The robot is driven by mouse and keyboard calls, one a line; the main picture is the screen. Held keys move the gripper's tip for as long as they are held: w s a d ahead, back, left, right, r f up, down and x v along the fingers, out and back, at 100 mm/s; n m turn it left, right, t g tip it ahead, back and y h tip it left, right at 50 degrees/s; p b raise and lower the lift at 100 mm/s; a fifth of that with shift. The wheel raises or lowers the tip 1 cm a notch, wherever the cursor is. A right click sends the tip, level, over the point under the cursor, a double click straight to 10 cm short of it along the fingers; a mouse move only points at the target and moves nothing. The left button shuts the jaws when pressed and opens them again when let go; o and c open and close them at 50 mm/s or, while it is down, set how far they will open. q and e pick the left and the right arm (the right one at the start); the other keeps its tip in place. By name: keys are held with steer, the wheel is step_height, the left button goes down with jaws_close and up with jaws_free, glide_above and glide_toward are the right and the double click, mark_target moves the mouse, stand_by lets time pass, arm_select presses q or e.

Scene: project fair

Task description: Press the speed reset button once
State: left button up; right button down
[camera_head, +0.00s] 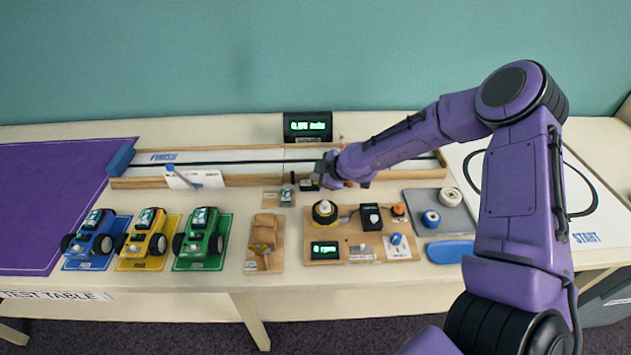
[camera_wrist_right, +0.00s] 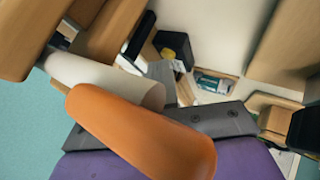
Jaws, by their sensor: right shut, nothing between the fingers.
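The speed display (camera_head: 307,126) stands behind the track with green digits. My right gripper is shut and empty, reaching down at the track's front edge. Its grey parts show in the right wrist view (camera_wrist_right: 172,85). I cannot tell whether it touches the box. My left gripper is not in view.
The track (camera_head: 235,168) runs behind. Blue (camera_head: 92,243), yellow (camera_head: 146,245) and green (camera_head: 203,244) cars stand at the left. A wooden board (camera_head: 285,245) with knobs and a display stands in front. A grey tray (camera_head: 415,200) is at its right.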

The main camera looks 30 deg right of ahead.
stand_by(0.3)
steer(key=shift+r+p, duration=0.75)
steer(key=shift+r, duration=0.1)
step_height(320, 180, up, 5)
steer(key=p, duration=0.4)
stand_by(0.5)
